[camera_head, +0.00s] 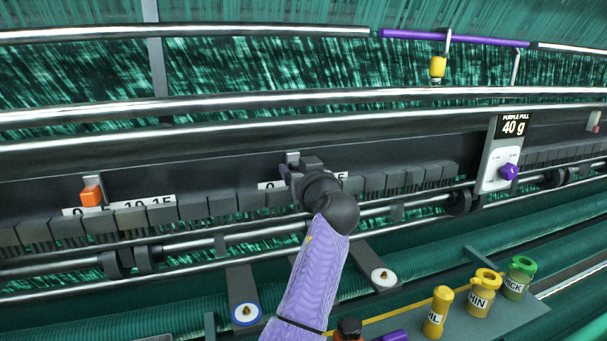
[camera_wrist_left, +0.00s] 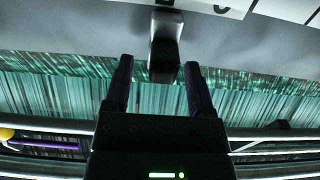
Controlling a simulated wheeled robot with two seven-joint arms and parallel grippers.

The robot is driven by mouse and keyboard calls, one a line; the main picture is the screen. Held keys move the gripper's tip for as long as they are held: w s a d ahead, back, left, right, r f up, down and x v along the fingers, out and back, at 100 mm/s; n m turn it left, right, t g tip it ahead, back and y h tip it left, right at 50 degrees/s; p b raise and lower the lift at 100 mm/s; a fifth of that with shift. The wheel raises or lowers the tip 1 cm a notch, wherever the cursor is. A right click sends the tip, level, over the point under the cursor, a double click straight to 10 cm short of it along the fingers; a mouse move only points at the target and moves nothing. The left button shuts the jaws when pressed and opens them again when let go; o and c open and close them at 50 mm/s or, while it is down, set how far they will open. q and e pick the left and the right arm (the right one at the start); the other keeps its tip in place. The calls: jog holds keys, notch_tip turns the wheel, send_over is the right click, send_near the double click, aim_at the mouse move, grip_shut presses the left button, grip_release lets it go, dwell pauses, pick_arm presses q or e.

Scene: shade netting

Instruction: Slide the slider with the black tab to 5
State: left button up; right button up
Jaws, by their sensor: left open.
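The black tab (camera_wrist_left: 166,48) shows in the left wrist view between the tips of my left gripper (camera_wrist_left: 158,66), with a gap to each finger. The gripper is open and holds nothing. In the head view my left gripper (camera_head: 296,172) is at the middle of the dark rail and hides most of the black tab and its white scale (camera_head: 268,185). A 0 shows left of the gripper and part of a number ending in 5 right of it. The slider's exact reading is hidden. The right gripper is not in view.
An orange-tab slider (camera_head: 91,195) with its own scale stands at the left. A 40 g panel with a purple knob (camera_head: 508,172) is at the right. Yellow and green labelled containers (camera_head: 482,293) stand at lower right. Metal bars run above and below the rail.

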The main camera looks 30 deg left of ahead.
pick_arm(q)
jog(key=b+v, duration=0.3)
jog(key=v, duration=0.6)
jog(key=shift+s+d, duration=0.15)
jog(key=shift+d, duration=0.15)
